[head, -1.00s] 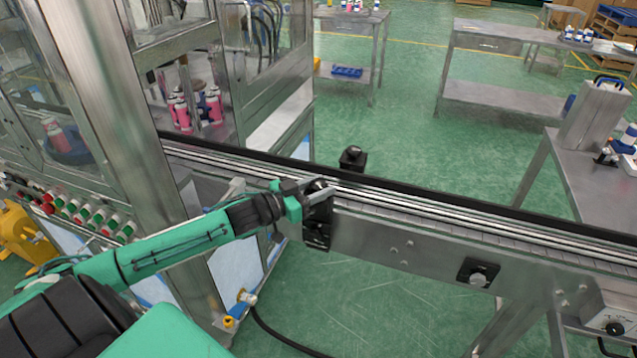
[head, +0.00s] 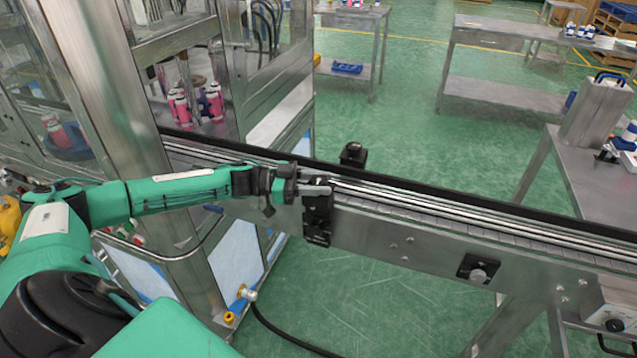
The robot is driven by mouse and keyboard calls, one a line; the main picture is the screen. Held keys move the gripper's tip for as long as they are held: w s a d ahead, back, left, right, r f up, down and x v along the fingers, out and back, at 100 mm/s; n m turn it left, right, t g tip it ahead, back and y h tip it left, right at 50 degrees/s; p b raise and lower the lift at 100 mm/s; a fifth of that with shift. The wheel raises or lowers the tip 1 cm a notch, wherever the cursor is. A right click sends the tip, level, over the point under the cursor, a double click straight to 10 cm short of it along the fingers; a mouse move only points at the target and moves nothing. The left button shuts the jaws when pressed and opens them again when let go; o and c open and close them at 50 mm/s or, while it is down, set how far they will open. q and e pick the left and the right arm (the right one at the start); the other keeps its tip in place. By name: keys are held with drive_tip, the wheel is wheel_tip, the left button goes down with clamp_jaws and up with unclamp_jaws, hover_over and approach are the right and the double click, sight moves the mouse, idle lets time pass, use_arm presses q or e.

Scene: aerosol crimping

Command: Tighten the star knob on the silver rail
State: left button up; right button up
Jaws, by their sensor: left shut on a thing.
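The silver rail (head: 440,214) runs along the conveyor from the machine at the left towards the lower right. A black bracket (head: 318,222) is fixed to the conveyor's near side, with a dark knob at its top, mostly hidden by my gripper. My left gripper (head: 314,186) reaches in from the left at the bracket's top, its fingers shut on the dark knob. The knob's star shape is too small and covered to make out. My right gripper is not in view.
A glass-sided metal machine (head: 150,100) with pink cans (head: 180,108) stands at the left. A second black bracket with a round knob (head: 478,269) is on the conveyor side. A black block (head: 353,155) stands behind the rail. Metal tables stand farther back, with clear green floor between.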

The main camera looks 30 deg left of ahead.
use_arm(q)
drive_tip(key=shift+m+g+h, duration=0.5)
drive_tip(key=shift+m+g, duration=0.2)
drive_tip(key=shift+g, duration=0.2)
drive_tip(key=o, duration=1)
drive_tip(key=shift+s+a+f, duration=0.1)
drive_tip(key=shift+a, duration=0.2)
drive_tip(key=b+v, duration=0.2)
drive_tip(key=v, duration=0.4)
drive_tip(key=shift+s+a, duration=0.15)
drive_tip(key=shift+a, duration=0.2)
